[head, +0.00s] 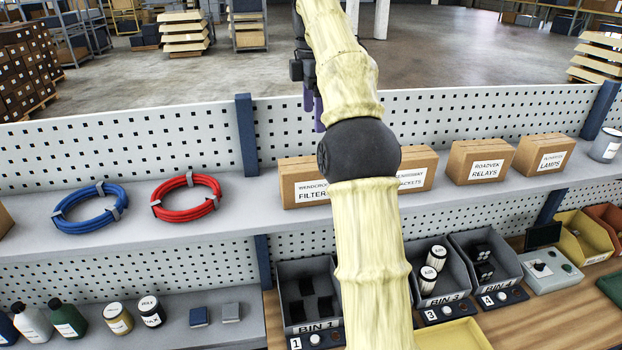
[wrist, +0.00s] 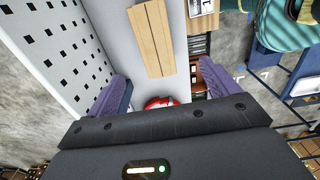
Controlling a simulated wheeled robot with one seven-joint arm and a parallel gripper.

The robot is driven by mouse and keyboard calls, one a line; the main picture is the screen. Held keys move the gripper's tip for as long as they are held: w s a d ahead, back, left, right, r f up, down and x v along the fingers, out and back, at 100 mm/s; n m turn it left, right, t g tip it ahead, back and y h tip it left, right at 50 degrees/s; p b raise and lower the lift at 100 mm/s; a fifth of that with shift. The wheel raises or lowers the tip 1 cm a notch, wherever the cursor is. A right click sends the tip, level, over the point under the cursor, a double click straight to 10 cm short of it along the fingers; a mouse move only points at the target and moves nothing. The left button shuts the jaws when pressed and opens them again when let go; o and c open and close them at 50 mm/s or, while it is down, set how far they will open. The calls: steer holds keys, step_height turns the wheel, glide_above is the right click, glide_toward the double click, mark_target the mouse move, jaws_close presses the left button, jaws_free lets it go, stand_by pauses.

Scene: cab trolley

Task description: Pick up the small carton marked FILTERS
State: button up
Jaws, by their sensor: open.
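The brown carton marked FILTERS (head: 303,186) stands on the upper shelf, right of the red coil. My arm hides its right part in the head view. In the wrist view a long brown carton top (wrist: 152,38) lies ahead of the fingers; I cannot tell whether it is one carton or two in line. My gripper (head: 314,107) is above the shelf's back side in the head view, with purple fingers partly hidden by my arm. In the wrist view my gripper (wrist: 164,88) is open, its fingers wide apart with nothing held.
A second white-labelled carton (head: 417,170) stands right of my arm, then RELAYS (head: 480,160) and LAMPS (head: 543,154) cartons. Red (head: 187,198) and blue (head: 92,208) coils lie left. A pegboard (head: 120,145) runs behind the shelf. Bins (head: 308,300) stand below.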

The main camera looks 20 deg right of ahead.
step_height(320, 180, down, 3)
steer(key=b, duration=0.4)
glide_above(312, 177)
steer(key=w+d, duration=0.1)
steer(key=w, duration=0.1)
step_height(312, 177, down, 5)
steer(key=shift+w+d+r, duration=0.1)
steer(key=shift+w+d, duration=0.05)
steer(key=shift+f, duration=2.25)
steer(key=shift+w+f, duration=0.1)
steer(key=shift+w+f+p, duration=0.15)
steer(key=shift+f+p, duration=0.45)
steer(key=shift+f, duration=0.7)
steer(key=shift+w+f+p, duration=0.15)
steer(key=shift+f+p, duration=0.4)
steer(key=shift+f, duration=0.7)
steer(key=shift+w, duration=0.1)
steer(key=shift+d, duration=0.1)
steer(key=shift+c, duration=0.5)
